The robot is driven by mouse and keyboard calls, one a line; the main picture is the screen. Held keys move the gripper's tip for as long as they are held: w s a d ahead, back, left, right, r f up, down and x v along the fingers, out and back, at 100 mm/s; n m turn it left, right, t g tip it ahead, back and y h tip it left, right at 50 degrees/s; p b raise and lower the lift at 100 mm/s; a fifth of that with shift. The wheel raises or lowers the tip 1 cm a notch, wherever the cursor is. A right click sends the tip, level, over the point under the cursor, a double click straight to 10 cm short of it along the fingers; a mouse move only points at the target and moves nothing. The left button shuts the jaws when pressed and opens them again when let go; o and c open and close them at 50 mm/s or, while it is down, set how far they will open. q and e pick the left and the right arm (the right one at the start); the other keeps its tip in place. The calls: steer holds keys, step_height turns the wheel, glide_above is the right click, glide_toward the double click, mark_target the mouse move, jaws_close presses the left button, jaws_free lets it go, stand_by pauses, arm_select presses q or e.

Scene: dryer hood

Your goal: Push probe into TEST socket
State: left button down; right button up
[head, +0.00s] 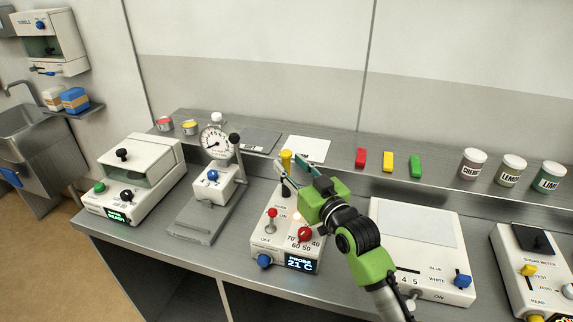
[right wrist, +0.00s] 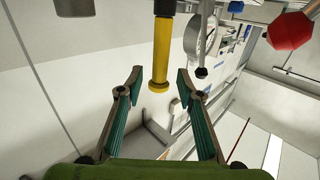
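A yellow probe (head: 286,157) with a black lower part stands upright at the back of a white box (head: 257,236) whose display reads PROBE 21 °C. My right gripper (head: 294,172) is open at the probe. In the right wrist view the yellow end of the probe (right wrist: 161,62) shows between the two spread fingertips (right wrist: 158,80), with gaps on both sides and no visible contact. Its black part (right wrist: 164,8) runs out at the top edge. My gripper partly hides the back of the box, and I cannot make out a TEST socket label there. My left gripper is not in view.
The box carries a red lever (head: 272,220), a red dial (head: 305,234) and a blue knob (head: 264,261). A gauge press (head: 213,180) stands left; a white panel unit (head: 420,235) stands right. Red, yellow and green blocks (head: 388,162) and several jars (head: 509,170) line the shelf.

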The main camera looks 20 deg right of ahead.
mark_target(288, 163)
steer(key=shift+w+a, duration=0.15)
steer(key=shift+w, duration=1.1)
steer(key=shift+w+a+f, duration=0.1)
steer(key=shift+w+f, duration=0.05)
steer(key=shift+w, duration=0.1)
jaws_close()
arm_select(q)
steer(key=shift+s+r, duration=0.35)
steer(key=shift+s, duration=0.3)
arm_select(e)
step_height(288, 163, up, 10)
steer(key=shift+b, duration=0.35)
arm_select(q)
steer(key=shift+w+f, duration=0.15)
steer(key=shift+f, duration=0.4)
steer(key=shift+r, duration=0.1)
